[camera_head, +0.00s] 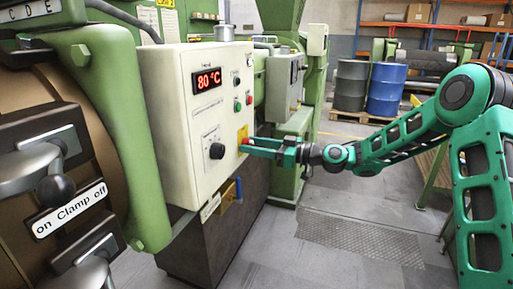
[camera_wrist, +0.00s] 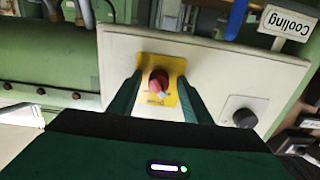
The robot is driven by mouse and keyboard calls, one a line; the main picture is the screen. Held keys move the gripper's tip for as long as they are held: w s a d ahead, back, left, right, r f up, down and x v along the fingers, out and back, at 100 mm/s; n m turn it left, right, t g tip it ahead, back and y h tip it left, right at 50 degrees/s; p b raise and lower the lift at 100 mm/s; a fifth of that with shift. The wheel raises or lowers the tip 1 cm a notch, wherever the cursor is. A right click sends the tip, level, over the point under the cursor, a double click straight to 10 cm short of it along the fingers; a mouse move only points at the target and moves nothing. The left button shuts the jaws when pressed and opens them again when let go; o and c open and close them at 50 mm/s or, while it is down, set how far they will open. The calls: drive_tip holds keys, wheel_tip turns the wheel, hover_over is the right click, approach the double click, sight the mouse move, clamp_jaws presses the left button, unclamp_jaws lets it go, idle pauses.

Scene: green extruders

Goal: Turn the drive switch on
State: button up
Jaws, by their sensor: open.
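A red rotary switch (camera_wrist: 159,80) sits on a yellow plate (camera_wrist: 174,66) on the cream control box (camera_wrist: 225,67). I take it as the drive switch; its lettering is too small to read. In the head view the yellow plate (camera_head: 242,132) is on the lower right of the box front (camera_head: 178,140), with my gripper just before it. My gripper (camera_head: 246,147) reaches in from the right. In the wrist view the two green fingers of my gripper (camera_wrist: 160,84) stand open on either side of the red switch, with visible gaps. Contact cannot be told.
A black knob (camera_head: 217,151) is left of the yellow plate, and it also shows in the wrist view (camera_wrist: 243,117). Small buttons (camera_head: 238,105) sit above, beside an 80 °C display (camera_head: 207,80). A blue handle (camera_head: 239,190) is below the box.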

drive_tip(key=c, duration=1.1)
drive_tip(key=shift+w+d+f, duration=0.1)
drive_tip(key=shift+d, duration=0.3)
drive_tip(key=shift+a, duration=0.45)
drive_tip(key=shift+o, duration=0.2)
drive_tip(key=m, duration=0.4)
drive_tip(key=shift+a+r+m, duration=0.1)
drive_tip(key=shift+r+m, duration=0.1)
drive_tip(key=shift+m, duration=0.2)
drive_tip(key=m, duration=0.4)
drive_tip(key=shift+s+m, duration=0.2)
drive_tip(key=shift+m, duration=2.3)
